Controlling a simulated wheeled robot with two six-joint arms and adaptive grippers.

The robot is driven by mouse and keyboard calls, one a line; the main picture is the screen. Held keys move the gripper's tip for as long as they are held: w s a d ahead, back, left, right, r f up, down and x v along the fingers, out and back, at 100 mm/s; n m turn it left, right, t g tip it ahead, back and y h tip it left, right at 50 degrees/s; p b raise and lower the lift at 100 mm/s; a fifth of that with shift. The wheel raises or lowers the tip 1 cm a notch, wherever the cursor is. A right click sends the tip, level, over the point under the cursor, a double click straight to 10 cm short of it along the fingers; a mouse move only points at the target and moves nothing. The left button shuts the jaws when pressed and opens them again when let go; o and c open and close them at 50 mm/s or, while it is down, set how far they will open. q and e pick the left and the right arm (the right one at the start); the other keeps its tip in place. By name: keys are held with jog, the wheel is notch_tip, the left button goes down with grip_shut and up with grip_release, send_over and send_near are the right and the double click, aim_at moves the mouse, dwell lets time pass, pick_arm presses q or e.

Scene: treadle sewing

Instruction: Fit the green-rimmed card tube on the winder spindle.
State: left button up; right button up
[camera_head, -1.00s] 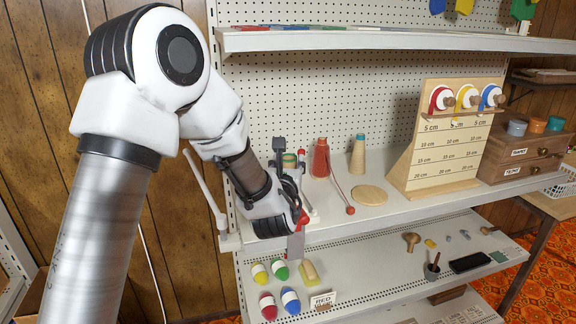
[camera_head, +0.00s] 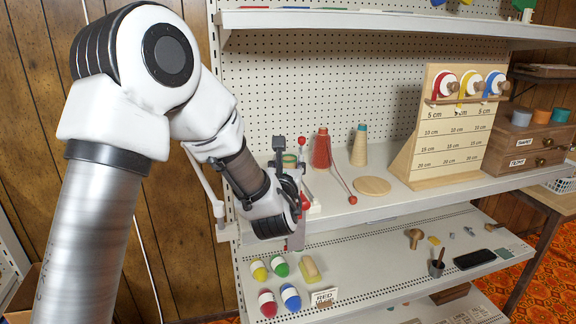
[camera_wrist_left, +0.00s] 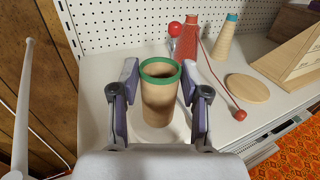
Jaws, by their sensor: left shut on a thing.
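The card tube (camera_wrist_left: 160,97), tan with a green rim, stands upright between the fingers of my left gripper (camera_wrist_left: 160,100) in the left wrist view. The gripper is shut on it, one finger on each side. In the head view the tube's green rim (camera_head: 289,159) shows above my left gripper (camera_head: 286,190), which hides most of the tube. A pale round surface (camera_wrist_left: 150,132) shows under the tube in the wrist view. I cannot make out the winder spindle. A red ball knob (camera_wrist_left: 174,28) is behind the tube. My right gripper is not in view.
Behind right stand a red cone (camera_head: 322,150) with a red cord ending in a ball, and a teal-topped cone (camera_head: 359,147). A wooden disc (camera_head: 372,186) lies near a ribbon measuring stand (camera_head: 440,145). Shelf edge in front; pegboard behind.

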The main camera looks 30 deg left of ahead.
pick_arm(q)
jog(key=o, duration=0.9)
jog(key=shift+c, duration=0.2)
jog(key=v, duration=0.7)
jog(key=shift+s, duration=0.25)
jog(key=shift+d, duration=0.1)
